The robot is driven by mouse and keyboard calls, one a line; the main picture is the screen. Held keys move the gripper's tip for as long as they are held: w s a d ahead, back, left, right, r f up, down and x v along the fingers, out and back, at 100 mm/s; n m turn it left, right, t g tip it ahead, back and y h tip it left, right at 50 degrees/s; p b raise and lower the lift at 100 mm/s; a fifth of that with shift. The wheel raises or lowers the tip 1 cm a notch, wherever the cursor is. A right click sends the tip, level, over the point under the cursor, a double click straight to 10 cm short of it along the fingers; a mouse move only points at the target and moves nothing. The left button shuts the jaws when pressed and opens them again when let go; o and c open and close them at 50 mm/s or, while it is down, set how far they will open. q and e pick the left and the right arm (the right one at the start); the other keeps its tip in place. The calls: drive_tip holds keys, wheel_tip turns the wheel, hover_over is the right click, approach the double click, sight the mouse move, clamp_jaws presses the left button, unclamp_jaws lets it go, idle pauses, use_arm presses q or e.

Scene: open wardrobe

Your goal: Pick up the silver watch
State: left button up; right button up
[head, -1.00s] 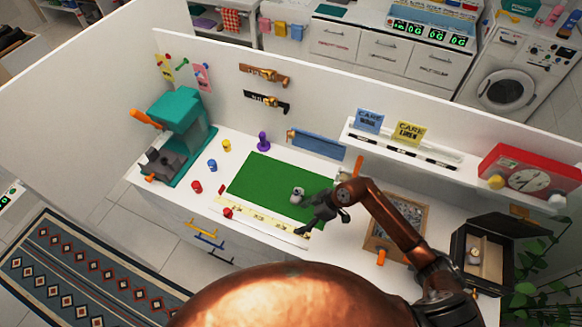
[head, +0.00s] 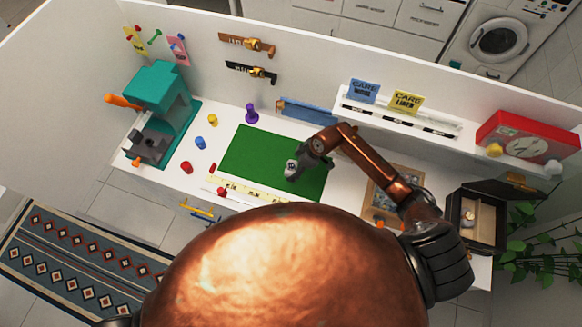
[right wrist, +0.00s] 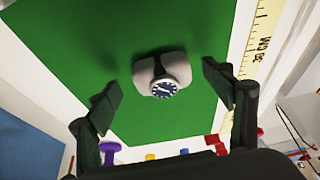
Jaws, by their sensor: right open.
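The silver watch (right wrist: 164,86) sits on a small grey cushion (right wrist: 146,70) on the green mat (right wrist: 75,45). In the right wrist view its dark dial faces the camera. In the head view the watch (head: 291,167) shows small on the mat, partly hidden by my gripper. My right gripper (right wrist: 164,93) is open, with one finger on each side of the watch and cushion in the picture. In the head view my right gripper (head: 300,164) is just above the watch. No contact is visible. My left gripper is not in view.
A yellow ruler strip (head: 250,192) runs along the mat's front edge. A teal press (head: 163,105) stands at the left, with small coloured pegs (head: 200,143) beside the mat. A parts tray (head: 371,205) and an open watch box (head: 482,230) are at the right.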

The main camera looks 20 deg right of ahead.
drive_tip(key=shift+x, duration=0.85)
drive_tip(key=shift+c, duration=0.3)
drive_tip(key=c, duration=1.2)
drive_tip(key=shift+r, duration=0.2)
drive_tip(key=shift+c, duration=0.2)
